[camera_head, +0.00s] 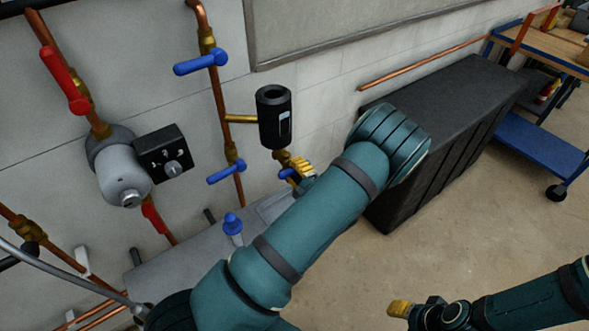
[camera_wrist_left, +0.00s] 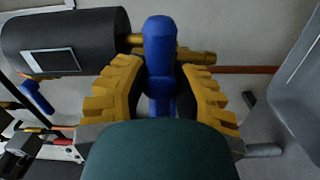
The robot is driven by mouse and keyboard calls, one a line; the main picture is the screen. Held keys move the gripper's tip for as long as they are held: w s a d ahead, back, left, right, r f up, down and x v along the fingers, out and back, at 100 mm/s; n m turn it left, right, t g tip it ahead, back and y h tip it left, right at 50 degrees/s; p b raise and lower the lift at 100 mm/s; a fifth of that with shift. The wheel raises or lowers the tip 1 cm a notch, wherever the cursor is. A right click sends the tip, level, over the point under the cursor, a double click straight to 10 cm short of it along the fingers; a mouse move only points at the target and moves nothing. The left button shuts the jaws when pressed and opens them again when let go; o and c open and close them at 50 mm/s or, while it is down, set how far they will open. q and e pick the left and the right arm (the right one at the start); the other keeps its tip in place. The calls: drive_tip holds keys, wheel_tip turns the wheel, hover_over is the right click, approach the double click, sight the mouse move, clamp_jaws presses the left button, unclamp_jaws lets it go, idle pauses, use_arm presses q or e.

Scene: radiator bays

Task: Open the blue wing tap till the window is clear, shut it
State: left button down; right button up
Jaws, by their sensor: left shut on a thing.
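My left gripper (camera_head: 299,169) is at this tap. In the left wrist view, its yellow ribbed fingers (camera_wrist_left: 160,88) are closed around the blue tap (camera_wrist_left: 160,42), one on each side. My left arm hides much of the area below. My right gripper (camera_head: 402,308) is at the lower right, away from the wall; its opening is unclear.
Other blue levers (camera_head: 201,63) and red-handled valves (camera_head: 66,82) are on the copper pipes. A grey pump (camera_head: 122,175) with a black control box (camera_head: 162,153) is left. A black ribbed box (camera_head: 455,125) stands right of my left arm.

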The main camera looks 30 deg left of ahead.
use_arm(q)
drive_tip(key=shift+m, duration=0.3)
drive_tip(key=m, duration=0.6)
drive_tip(key=shift+m, duration=0.3)
drive_tip(key=m+p, duration=0.1)
drive_tip(key=m, duration=0.5)
drive_tip(key=shift+m, duration=0.4)
drive_tip(key=c, duration=0.7)
unclamp_jaws()
